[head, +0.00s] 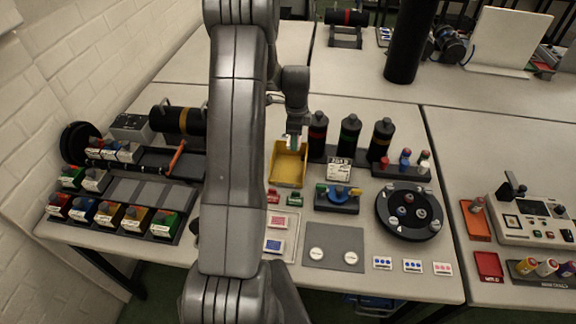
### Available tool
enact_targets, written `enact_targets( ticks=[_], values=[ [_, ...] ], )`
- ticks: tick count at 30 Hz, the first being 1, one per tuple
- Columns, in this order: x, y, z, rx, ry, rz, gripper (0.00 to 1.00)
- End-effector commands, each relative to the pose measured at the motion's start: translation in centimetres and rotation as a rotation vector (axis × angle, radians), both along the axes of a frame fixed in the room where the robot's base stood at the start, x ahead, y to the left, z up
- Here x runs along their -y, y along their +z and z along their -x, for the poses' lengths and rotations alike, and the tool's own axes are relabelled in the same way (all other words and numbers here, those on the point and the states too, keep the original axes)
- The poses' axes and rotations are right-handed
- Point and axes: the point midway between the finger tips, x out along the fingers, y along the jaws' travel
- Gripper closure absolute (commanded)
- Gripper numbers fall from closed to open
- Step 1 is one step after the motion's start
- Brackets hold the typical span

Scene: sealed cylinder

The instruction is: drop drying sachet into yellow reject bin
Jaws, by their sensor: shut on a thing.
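The yellow reject bin (288,178) is an open, shallow tray on the table, right of my arm in the head view. My gripper (293,141) points down above the bin's far edge. It is shut on a small pale thing, taken to be the drying sachet, which is mostly hidden by the fingers. The height between it and the bin floor is hard to judge. The visible bin floor looks empty.
Several dark bottles (349,134) stand just right of the bin. A blue valve block (337,203) and small red and green parts sit in front of it. A round black carousel (409,210) is farther right. My arm hides part of the table.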

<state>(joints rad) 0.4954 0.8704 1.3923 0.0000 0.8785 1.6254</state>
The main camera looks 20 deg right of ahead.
Motion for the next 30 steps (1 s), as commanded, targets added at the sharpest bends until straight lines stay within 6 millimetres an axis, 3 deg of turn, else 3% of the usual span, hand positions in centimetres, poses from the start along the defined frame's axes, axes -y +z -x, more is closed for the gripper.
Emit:
enact_targets(
  ticks=[10,11,14,24,30],
  values=[
    [0.0,-0.4,0.0,0.0,0.0,0.0,0.68],
    [0.0,-0.4,0.0,0.0,0.0,0.0,0.41],
    [0.0,-0.3,0.0,0.0,0.0,0.0,0.21],
    [0.0,-0.1,0.0,0.001,0.0,0.001,0.21],
    [0.0,2.2,-0.1,0.004,0.0,0.003,0.21]
  ],
)
